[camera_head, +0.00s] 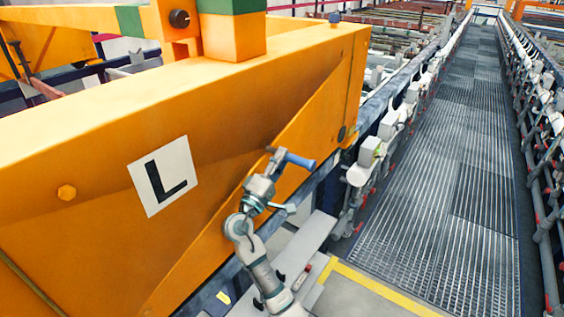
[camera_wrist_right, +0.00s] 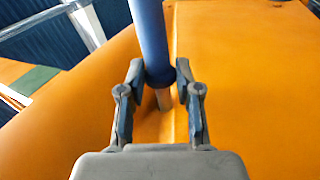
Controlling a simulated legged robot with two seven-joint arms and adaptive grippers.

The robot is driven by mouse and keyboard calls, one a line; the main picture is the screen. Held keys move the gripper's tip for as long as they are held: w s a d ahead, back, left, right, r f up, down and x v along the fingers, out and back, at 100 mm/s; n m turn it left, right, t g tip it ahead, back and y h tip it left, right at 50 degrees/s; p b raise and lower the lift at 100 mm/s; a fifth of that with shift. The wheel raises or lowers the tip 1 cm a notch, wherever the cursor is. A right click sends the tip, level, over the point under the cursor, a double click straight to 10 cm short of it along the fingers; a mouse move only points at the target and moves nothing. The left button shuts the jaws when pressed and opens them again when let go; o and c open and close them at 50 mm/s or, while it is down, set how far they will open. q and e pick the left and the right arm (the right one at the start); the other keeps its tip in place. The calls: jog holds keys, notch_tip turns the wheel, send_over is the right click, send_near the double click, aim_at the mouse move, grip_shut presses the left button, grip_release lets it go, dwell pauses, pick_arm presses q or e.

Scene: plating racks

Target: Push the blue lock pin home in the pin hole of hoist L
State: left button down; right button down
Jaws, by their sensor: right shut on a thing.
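The orange hoist L (camera_head: 100,130) fills the left of the head view, with a white plate bearing a black L (camera_head: 163,176) on its side. My right gripper (camera_head: 281,157) is in front of that side, right of the plate. It is shut on the blue lock pin (camera_head: 301,161), which points to the right in the head view. In the right wrist view the pin (camera_wrist_right: 150,35) runs between the fingertips (camera_wrist_right: 160,75), with a dark collar there and a short pale shaft beyond it. I cannot make out the pin hole or whether the shaft is in it. My left gripper is out of view.
A dark round spot (camera_head: 342,133) is on the hoist's lower right end. A grated walkway (camera_head: 440,190) runs away at the right, between rails with white blocks. A grey ledge (camera_head: 305,245) lies below the arm.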

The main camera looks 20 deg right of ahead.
jog(key=shift+w+a, duration=0.3)
jog(key=c, duration=0.7)
grip_release()
jog(key=shift+r, duration=0.1)
jog(key=v, duration=1.2)
jog(key=shift+a, duration=0.15)
